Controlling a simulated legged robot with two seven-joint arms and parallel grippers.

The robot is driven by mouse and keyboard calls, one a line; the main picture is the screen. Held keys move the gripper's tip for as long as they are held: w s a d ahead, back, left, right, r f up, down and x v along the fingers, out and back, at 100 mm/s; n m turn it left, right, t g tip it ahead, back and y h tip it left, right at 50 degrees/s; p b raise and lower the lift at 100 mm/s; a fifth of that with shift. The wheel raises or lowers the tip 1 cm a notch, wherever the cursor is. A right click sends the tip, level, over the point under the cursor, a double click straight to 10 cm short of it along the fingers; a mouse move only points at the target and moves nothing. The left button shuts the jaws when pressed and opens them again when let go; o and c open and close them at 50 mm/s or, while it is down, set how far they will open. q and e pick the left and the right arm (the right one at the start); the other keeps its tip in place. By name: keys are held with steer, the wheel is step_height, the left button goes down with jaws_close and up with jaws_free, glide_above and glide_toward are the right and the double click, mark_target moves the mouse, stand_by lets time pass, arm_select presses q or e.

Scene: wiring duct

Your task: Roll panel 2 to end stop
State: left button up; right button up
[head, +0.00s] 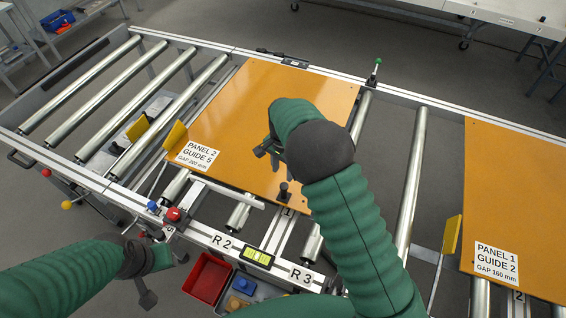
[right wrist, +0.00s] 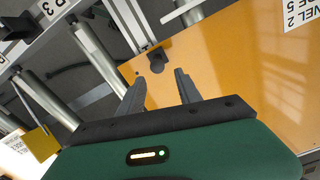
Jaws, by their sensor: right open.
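Panel 2 (head: 235,110) is an orange board lying flat on the rollers, labelled "PANEL 2 GUIDE 5 GAP 200 mm". It also fills much of the right wrist view (right wrist: 230,70). A black knobbed post (head: 283,192) stands at the panel's near right edge, by a label "1"; it shows in the right wrist view (right wrist: 156,62). I cannot tell whether it is the end stop. My right gripper (head: 269,152) is over the panel, fingers apart and empty, also in the right wrist view (right wrist: 160,88). My left gripper (head: 148,290) is low at the left, outside the frame; its jaws are unclear.
Panel 1 (head: 520,190) lies on the right, with bare rollers (head: 412,180) between the panels. Bare rollers (head: 85,90) lie at the left. Yellow guides (head: 175,135) stand at the panel edges. A red bin (head: 208,277) is below.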

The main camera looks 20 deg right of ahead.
step_height(320, 180, up, 4)
steer(key=shift+d+r, duration=0.15)
steer(key=shift+r, duration=0.1)
steer(key=s+d+r+n+t, duration=0.1)
steer(key=s+n, duration=0.4)
steer(key=s, duration=0.5)
steer(key=s+d+r+n+t, duration=0.1)
steer(key=s+d+n, duration=0.1)
steer(key=s+n, duration=0.4)
steer(key=s, duration=0.5)
steer(key=shift+s+t, duration=0.25)
steer(key=shift+t, duration=0.05)
steer(key=shift+s, duration=0.1)
